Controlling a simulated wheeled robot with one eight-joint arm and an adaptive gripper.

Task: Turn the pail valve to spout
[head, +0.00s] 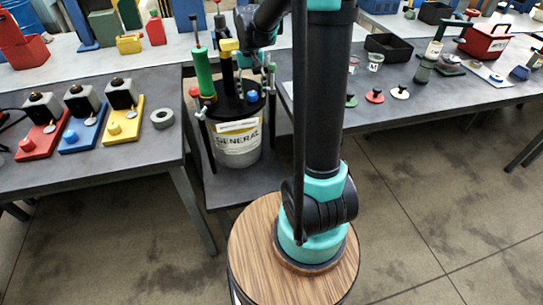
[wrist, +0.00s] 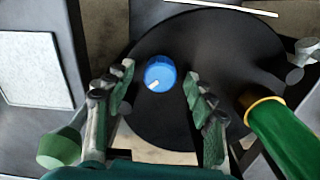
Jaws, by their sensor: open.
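The pail (head: 238,140) labelled GENERAL stands on a low shelf between the benches, its black lid also filling the middle of the wrist view (wrist: 150,125). A blue round knob (head: 252,96), seemingly the pail valve, sits on the lid. In the wrist view the blue knob (wrist: 161,70) has a white mark at its lower left edge. My gripper (wrist: 159,77) is open, its fingers to the left and right of the knob with gaps showing. I cannot tell how high the fingertips are above the lid. No spout label is readable.
A green cylinder (head: 203,72) stands upright on the lid, close to my right finger in the wrist view (wrist: 282,135). Red, blue and yellow stands (head: 122,122) are on the left bench. Small items and a black bin (head: 389,46) are on the right bench.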

